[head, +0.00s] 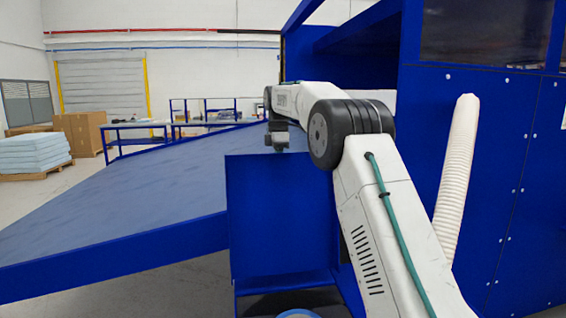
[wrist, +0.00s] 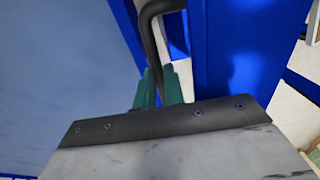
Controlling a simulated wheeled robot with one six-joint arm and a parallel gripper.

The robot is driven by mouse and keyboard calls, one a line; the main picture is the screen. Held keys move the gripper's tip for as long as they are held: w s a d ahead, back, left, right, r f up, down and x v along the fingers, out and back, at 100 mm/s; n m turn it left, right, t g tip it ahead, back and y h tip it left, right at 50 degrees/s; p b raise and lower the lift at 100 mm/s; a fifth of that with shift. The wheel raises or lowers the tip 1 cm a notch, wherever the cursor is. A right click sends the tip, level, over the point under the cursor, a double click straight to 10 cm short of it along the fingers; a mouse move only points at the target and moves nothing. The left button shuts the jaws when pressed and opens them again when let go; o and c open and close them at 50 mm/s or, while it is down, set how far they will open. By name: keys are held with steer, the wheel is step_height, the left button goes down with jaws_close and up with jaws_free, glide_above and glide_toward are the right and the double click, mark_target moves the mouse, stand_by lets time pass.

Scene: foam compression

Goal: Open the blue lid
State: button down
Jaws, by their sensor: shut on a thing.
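The blue lid appears to be the flat blue panel (head: 278,215) in front of the machine in the head view; it looks upright or steeply tilted. In the wrist view a blue panel (wrist: 235,50) fills the right of centre, with a bent black handle (wrist: 150,40) at its left edge. My gripper (wrist: 158,88) has its green fingers on either side of the handle's lower end and is shut on it. In the head view my gripper (head: 278,138) is at the panel's top edge; its fingertips are too small to make out there.
A wide grey-blue table (head: 120,215) with a blue rim slopes away to the left. The tall blue machine (head: 470,130) and a white ribbed hose (head: 456,175) stand close on the right. Foam sheets (head: 33,153) and a cardboard box (head: 82,132) are far left.

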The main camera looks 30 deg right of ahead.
steer(key=shift+w+d+f, duration=0.15)
steer(key=shift+w+f, duration=0.25)
steer(key=c, duration=1.5)
jaws_free()
steer(key=shift+w+d+f, duration=0.1)
steer(key=shift+w, duration=0.1)
steer(key=shift+s+r, duration=0.1)
steer(key=shift+r, duration=0.1)
steer(key=shift+r, duration=0.1)
steer(key=r, duration=0.7)
steer(key=shift+w+r, duration=0.25)
steer(key=shift+w, duration=0.1)
